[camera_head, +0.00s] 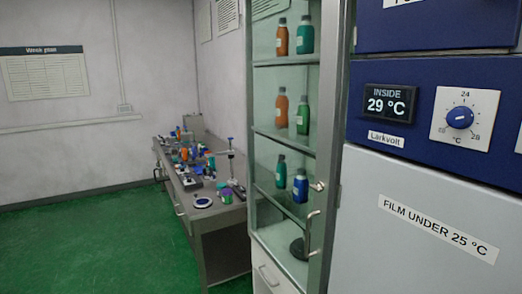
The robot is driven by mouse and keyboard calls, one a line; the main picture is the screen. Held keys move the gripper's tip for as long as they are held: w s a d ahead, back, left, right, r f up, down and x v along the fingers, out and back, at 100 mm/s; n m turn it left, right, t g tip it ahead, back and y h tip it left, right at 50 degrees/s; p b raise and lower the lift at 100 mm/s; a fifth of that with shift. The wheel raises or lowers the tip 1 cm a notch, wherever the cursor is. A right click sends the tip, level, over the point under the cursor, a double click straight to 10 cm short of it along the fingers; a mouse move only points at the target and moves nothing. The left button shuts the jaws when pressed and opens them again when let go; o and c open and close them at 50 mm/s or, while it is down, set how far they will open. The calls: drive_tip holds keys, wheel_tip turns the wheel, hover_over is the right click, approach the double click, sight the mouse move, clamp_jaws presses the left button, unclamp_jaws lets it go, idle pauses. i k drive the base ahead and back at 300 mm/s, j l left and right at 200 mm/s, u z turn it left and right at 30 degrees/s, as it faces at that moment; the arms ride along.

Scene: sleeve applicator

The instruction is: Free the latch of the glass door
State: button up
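The glass door (270,98) belongs to a tall, narrow cabinet in the middle of the view and looks shut. A small metal piece that looks like its latch (318,186) sits on the door's right edge. I cannot tell how it is set at this size. A curved metal handle (311,232) is just below it. My gripper is not in view.
Orange, green and blue bottles (300,187) stand on the shelves behind the glass. A blue and grey appliance (420,200) with a dial (460,117) fills the right side, close to the cabinet. A cluttered bench (222,212) stands left. Green floor (95,245) is clear.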

sight(319, 187)
drive_tip(key=i+l+z, duration=0.15)
drive_tip(key=i, duration=1.1)
